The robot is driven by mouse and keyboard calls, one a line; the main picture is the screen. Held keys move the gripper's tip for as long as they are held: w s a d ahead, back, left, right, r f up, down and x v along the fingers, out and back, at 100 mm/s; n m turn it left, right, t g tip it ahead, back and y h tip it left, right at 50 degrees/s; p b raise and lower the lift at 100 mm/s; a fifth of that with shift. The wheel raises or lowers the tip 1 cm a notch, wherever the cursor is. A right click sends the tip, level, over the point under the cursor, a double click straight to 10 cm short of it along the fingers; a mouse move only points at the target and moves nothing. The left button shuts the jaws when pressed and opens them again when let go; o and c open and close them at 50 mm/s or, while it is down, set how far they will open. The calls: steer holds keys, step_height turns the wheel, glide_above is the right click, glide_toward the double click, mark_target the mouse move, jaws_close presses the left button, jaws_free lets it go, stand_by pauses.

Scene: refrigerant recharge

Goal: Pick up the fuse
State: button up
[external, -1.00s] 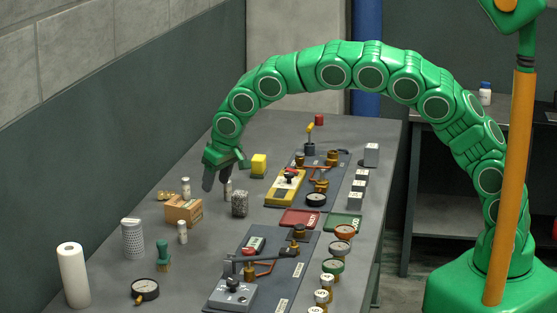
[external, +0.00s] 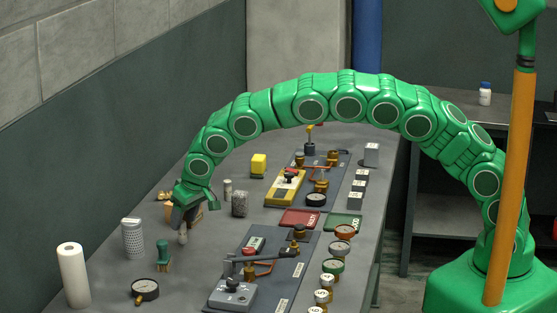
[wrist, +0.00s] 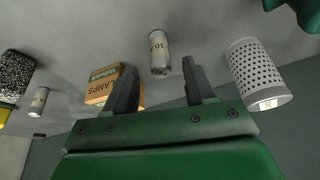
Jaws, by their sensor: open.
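A small grey cylinder (wrist: 159,50) marked "10" looks like a fuse and stands upright on the bench. In the wrist view it is just beyond and between the fingertips of my gripper (wrist: 159,68). The jaws are apart with nothing held. In the external view my gripper (external: 183,222) is low over the bench at the same cylinder (external: 183,237), hiding its upper part; I cannot tell if they touch. A second similar cylinder (external: 228,188) stands farther back, also in the wrist view (wrist: 38,102).
A "LAMPS" carton (wrist: 103,88) is close to the left finger, and a perforated white canister (wrist: 258,72) is to the right. Panels with fittings (external: 262,268) lie right.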

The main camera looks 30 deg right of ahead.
mark_target(183, 222)
steer(key=shift+x, duration=2.4)
jaws_close()
steer(key=shift+r, duration=0.15)
